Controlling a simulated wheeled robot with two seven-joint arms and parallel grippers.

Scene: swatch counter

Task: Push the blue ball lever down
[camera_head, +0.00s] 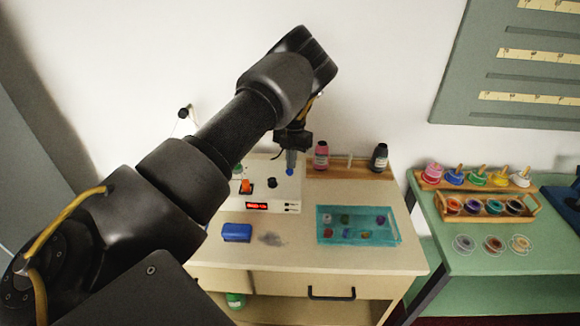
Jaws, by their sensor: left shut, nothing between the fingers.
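A white control box (285,195) with a red display stands at the back of the wooden counter. On it I see an orange switch (246,186), a dark knob (273,183) and a bit of green (238,170) at my arm's edge. My left gripper (290,170) points down over the box's right back part. Its narrow grey-blue fingers are shut with nothing between them. I cannot make out a blue ball lever; my arm and gripper cover part of the box. Whether the fingertips touch anything is unclear. My right gripper is not in view.
A blue block (237,232) lies in front of the box. A teal tray (326,238) with several small pieces is to its right. A pink bottle (321,156) and a dark bottle (379,158) stand behind. A green table (480,260) with spools is farther right.

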